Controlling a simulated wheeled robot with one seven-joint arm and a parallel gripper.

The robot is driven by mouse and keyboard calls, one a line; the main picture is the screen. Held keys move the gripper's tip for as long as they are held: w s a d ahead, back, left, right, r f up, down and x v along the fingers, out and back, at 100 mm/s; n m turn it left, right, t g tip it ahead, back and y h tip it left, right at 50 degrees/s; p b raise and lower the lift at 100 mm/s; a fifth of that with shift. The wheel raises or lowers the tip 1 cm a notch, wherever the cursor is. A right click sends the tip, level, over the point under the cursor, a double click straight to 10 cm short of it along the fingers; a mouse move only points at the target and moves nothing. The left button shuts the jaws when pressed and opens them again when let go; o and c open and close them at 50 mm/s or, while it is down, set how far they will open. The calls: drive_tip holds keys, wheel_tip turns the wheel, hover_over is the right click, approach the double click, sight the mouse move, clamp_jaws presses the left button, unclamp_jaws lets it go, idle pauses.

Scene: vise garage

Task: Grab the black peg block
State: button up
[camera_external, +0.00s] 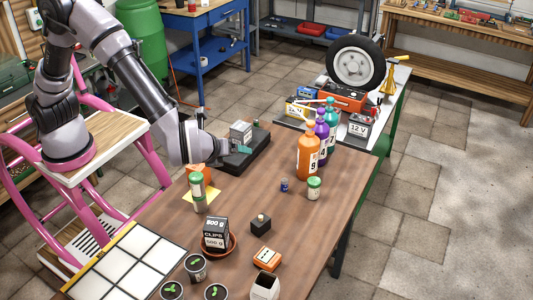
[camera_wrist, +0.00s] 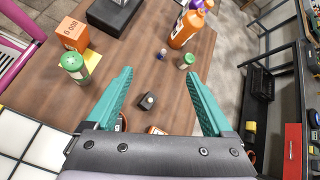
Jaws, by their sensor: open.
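The black peg block (camera_external: 261,224), a small dark cube with a light peg on top, stands upright on the brown wooden table (camera_external: 345,165). It also shows in the wrist view (camera_wrist: 147,102), between my two teal fingers and well beyond them. My gripper (camera_external: 218,149) is raised above the table, to the upper left of the block in the external view. In the wrist view my gripper (camera_wrist: 158,74) has its fingers wide apart with nothing between them. The block is clear of the fingers and fully visible.
A clips box (camera_external: 215,232) in a brown bowl stands left of the block, and an orange box (camera_external: 267,258) lies in front. Tall bottles (camera_external: 307,150) stand farther back. Potted seedlings (camera_external: 196,267) are near the front.

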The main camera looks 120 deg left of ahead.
sight(261, 219)
drive_tip(key=w+f+m+y, duration=0.1)
drive_tip(key=w+f, duration=0.1)
drive_tip(key=f, duration=0.4)
drive_tip(key=w+a+f+m+y, duration=0.1)
drive_tip(key=w+f+m, duration=0.1)
drive_tip(key=f, duration=0.4)
drive_tip(key=w+a+f+m+y, duration=0.1)
drive_tip(key=w+f, duration=0.1)
drive_tip(key=f, duration=0.3)
drive_tip(key=shift+f+m, duration=0.4)
drive_tip(key=shift+y, duration=0.3)
drive_tip(key=shift+f, duration=2.4)
wheel_tip(261, 219, down, 2)
drive_tip(key=shift+a+f, duration=0.1)
drive_tip(key=shift+f, duration=0.05)
drive_tip(key=shift+f+x, duration=0.2)
drive_tip(key=shift+x, duration=1.35)
drive_tip(key=shift+w, duration=0.1)
clamp_jaws()
